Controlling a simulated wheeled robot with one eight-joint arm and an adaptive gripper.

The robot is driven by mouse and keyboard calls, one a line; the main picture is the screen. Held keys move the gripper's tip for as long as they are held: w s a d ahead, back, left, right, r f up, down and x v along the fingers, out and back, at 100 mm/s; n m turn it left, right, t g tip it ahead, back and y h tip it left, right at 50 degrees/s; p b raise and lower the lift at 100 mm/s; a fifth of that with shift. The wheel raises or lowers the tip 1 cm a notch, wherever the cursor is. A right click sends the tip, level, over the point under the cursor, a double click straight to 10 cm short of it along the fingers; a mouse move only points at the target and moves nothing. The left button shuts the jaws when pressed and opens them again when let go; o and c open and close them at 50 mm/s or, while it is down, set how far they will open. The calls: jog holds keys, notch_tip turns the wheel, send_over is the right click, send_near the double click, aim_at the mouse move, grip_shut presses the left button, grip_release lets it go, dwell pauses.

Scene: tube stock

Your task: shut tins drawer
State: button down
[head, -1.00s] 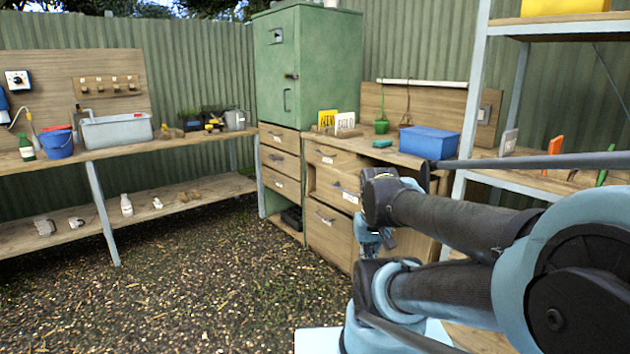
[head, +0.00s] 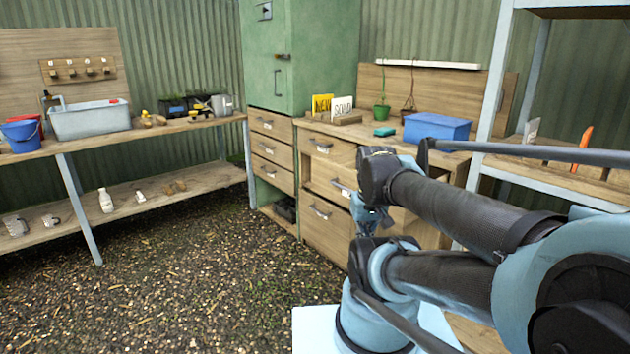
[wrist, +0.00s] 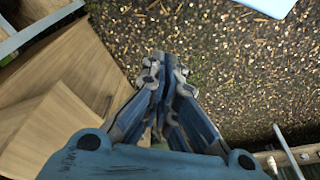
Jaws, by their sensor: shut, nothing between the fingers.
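The wide wooden unit has several labelled drawers; the labels are too small to read, so I cannot tell which is the tins drawer. The middle drawer (head: 328,190) of that unit seems pulled out, its front standing proud of the unit. In the wrist view a wooden drawer or cabinet edge (wrist: 50,130) juts out at the left. My gripper (wrist: 165,68) is shut and empty, with its fingers over the gravel and apart from the wood. In the head view my gripper (head: 371,222) is in front of the wide unit, partly hidden by my arm.
A narrow three-drawer unit (head: 272,150) stands left of the wide unit, beneath a green cabinet (head: 300,55). A blue box (head: 437,128) stands on the worktop. A metal-framed shelf (head: 490,95) is at the right. The gravel floor (head: 190,270) ahead and left is clear.

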aim_at(315, 178)
jog(key=w+a+r+n+h, duration=0.1)
jog(key=w+a+r+n, duration=0.1)
jog(key=w+r+n, duration=0.5)
jog(key=w+a+r+n, duration=0.25)
jog(key=w+n, duration=0.25)
jog(key=w, duration=0.4)
jog(key=w+a+r+n, duration=0.1)
jog(key=w+a+n, duration=0.3)
jog(key=w, duration=0.2)
jog(key=w+a+n+h, duration=0.1)
jog(key=w+a+n, duration=0.25)
jog(key=w, duration=0.35)
jog(key=w+a+r+n, duration=0.1)
jog(key=w+a+n, duration=0.2)
jog(key=w+n, duration=0.25)
jog(key=shift+g, duration=0.3)
jog(key=shift+w+d+f, duration=0.75)
jog(key=shift+d+f, duration=0.05)
jog(key=shift+f, duration=0.9)
jog(key=shift+w+d+f, duration=0.75)
jog(key=shift+d+f, duration=0.1)
jog(key=shift+f, duration=0.85)
jog(key=shift+w+d+f, duration=0.75)
jog(key=shift+d+f, duration=0.05)
jog(key=shift+f, duration=0.9)
jog(key=shift+w, duration=0.1)
